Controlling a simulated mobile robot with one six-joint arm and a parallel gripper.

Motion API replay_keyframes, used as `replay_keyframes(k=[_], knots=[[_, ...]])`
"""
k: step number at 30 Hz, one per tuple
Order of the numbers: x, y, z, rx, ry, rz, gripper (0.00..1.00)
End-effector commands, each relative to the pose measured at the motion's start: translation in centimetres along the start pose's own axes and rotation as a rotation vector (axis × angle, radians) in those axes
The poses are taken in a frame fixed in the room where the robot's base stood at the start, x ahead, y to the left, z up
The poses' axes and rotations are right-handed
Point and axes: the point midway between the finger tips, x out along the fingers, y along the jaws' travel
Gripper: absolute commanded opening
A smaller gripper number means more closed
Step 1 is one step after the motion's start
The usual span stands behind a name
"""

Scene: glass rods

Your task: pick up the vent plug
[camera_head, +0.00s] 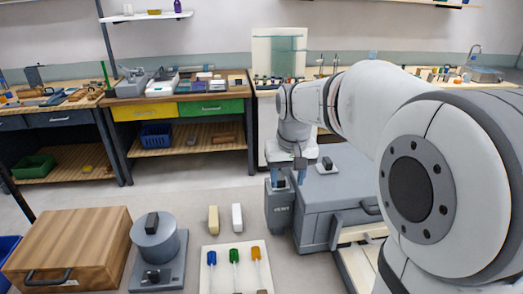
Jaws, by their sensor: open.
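My gripper (291,179) points down, with its two blue-tipped fingers apart. It is at the top of a dark grey box (280,212) with white lettering that seems to read "VENT". This box is at the left end of a large grey cabinet (335,205). I cannot make out the vent plug clearly; the fingers and box edge cover that spot. A small black knob on a pale plate (327,168) sits on the cabinet top, right of my gripper; I cannot tell whether it is the plug.
In front are a wooden box (75,240), a grey round-topped device (155,243), a white tray (215,280) with colored-handled tools, and two small blocks (213,219). Workbenches (190,98) line the back wall. My arm hides much of the right side.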

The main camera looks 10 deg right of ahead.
Motion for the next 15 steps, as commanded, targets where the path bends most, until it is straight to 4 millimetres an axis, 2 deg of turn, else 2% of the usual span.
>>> replay_keyframes(k=[1, 3, 6, 10, 15], knots=[[-0.6, -0.1, -2.4, 0.0, -0.011, 0.0, 0.49], [-0.7, -0.1, -4.8, 0.001, -0.021, 0.0, 0.49], [-0.7, -0.2, -7.3, 0.001, -0.029, 0.0, 0.49], [-0.4, -0.3, -9.0, 0.002, -0.036, -0.001, 0.49], [1.1, -0.2, -9.3, 0.003, -0.039, 0.0, 0.49]])
